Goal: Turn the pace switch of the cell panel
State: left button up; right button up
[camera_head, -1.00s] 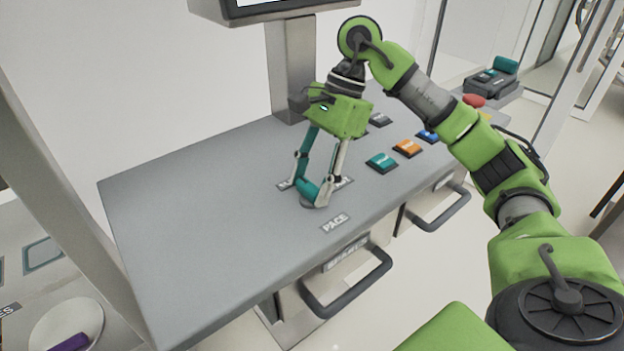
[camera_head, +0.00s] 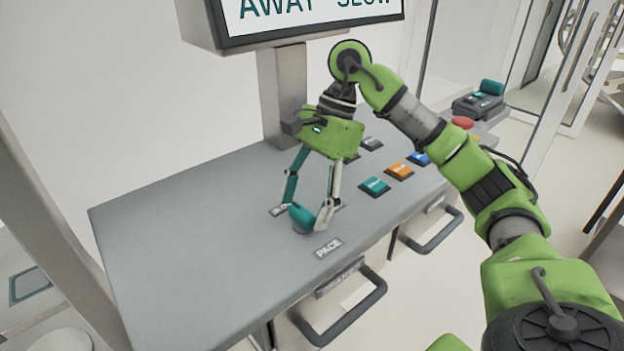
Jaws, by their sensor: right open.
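The cell panel (camera_head: 190,255) is a grey sloped desk top. The PACE label (camera_head: 328,248) is near its front edge. My right gripper (camera_head: 312,218) comes down over the switch from above, with a teal finger on the left and a pale finger on the right. Its jaws are open, with the tips low at the switch. I cannot tell if they touch it. My left gripper is out of view.
Teal (camera_head: 374,187), orange (camera_head: 399,171) and blue (camera_head: 420,158) buttons lie right of the gripper. A red knob (camera_head: 462,122) is farther back. A screen (camera_head: 315,12) reading "AWAY SLOW" stands on a post behind. Handles (camera_head: 345,315) stick out in front. The panel's left side is clear.

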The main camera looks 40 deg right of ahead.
jog(key=v, duration=1.1)
jog(key=shift+r, duration=0.15)
